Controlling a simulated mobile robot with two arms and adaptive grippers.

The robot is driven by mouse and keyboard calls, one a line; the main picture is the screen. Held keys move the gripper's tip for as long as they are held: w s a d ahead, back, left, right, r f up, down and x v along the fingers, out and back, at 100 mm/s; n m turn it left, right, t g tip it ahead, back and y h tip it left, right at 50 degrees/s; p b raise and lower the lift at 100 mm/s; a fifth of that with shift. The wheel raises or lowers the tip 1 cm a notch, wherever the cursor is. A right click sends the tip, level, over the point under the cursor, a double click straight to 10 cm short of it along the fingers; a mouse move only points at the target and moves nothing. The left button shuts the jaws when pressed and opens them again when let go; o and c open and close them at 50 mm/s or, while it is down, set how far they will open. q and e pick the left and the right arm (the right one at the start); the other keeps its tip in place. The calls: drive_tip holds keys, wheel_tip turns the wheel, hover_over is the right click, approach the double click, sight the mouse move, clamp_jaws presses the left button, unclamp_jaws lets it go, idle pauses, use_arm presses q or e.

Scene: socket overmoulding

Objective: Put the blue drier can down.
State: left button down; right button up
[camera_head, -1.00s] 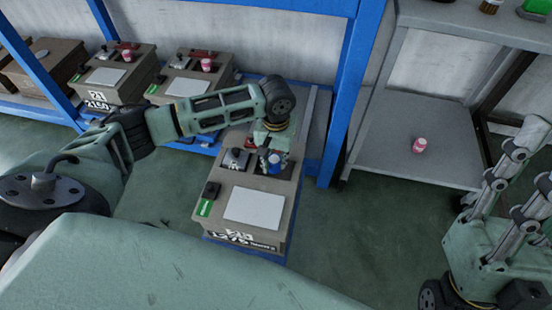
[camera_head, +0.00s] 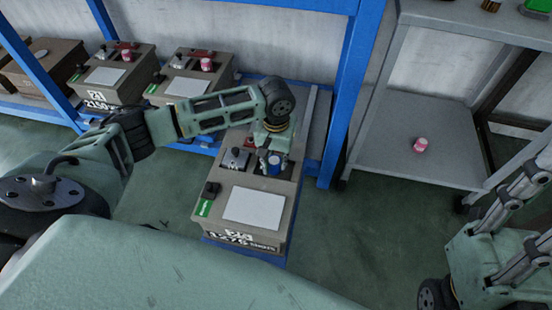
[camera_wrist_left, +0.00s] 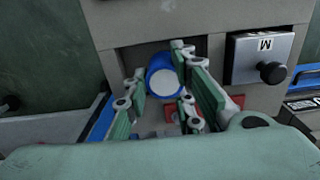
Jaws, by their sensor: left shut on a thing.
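The blue drier can (camera_head: 274,164) has a pale round top. It is at the top of the front brown box (camera_head: 213,222), behind the white plate. My left gripper (camera_head: 268,158) is shut on the can, reaching down over the box from behind. In the left wrist view the can (camera_wrist_left: 166,82) sits between the two green fingers of my left gripper (camera_wrist_left: 164,92), in front of a dark recess. I cannot tell whether the can's base touches the box. My right gripper (camera_head: 540,180) is at the right edge, with its fingertips cut off.
The front box carries a block with a black knob (camera_head: 236,158), also in the wrist view (camera_wrist_left: 262,60). Similar boxes (camera_head: 120,78) stand on the blue rack (camera_head: 341,100). A pink can (camera_head: 420,144) stands on the grey shelf (camera_head: 385,165). Green floor is clear between box and shelf.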

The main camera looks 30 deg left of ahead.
sight(276, 161)
use_arm(q)
drive_tip(key=shift+f, duration=0.45)
drive_tip(key=c, duration=1.4)
unclamp_jaws()
drive_tip(key=shift+r, duration=0.1)
wheel_tip(276, 161, up, 12)
drive_tip(key=shift+f, duration=0.15)
